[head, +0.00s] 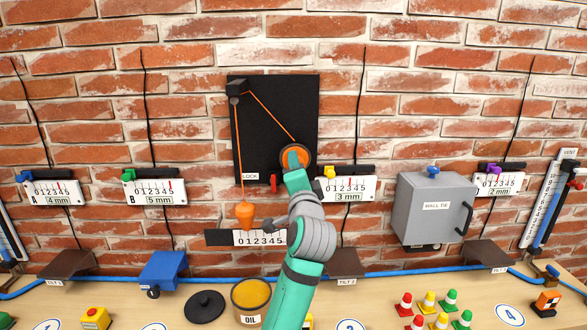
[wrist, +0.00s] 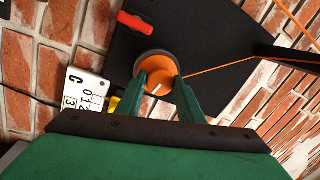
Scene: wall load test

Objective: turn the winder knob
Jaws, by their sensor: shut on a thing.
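The winder knob (wrist: 158,80) is a round orange knob with a white mark, set in a dark ring. My gripper (wrist: 163,90) is shut on the knob in the wrist view, one green finger on each side. In the head view the knob (head: 295,156) shows at the lower right of the black panel (head: 270,125), mostly behind my gripper (head: 294,166). An orange cord (head: 268,115) runs from the knob up to a dark pulley arm (head: 238,88). It then drops to an orange weight (head: 244,214) hanging before a numbered scale (head: 262,238).
A red lock lever (head: 274,183) sits just left of the knob. The 3 mm gauge (head: 348,189) is close on the right. A grey wall box (head: 434,208) juts out farther right. An oil tin (head: 251,300) and its dark lid (head: 205,306) stand on the bench below.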

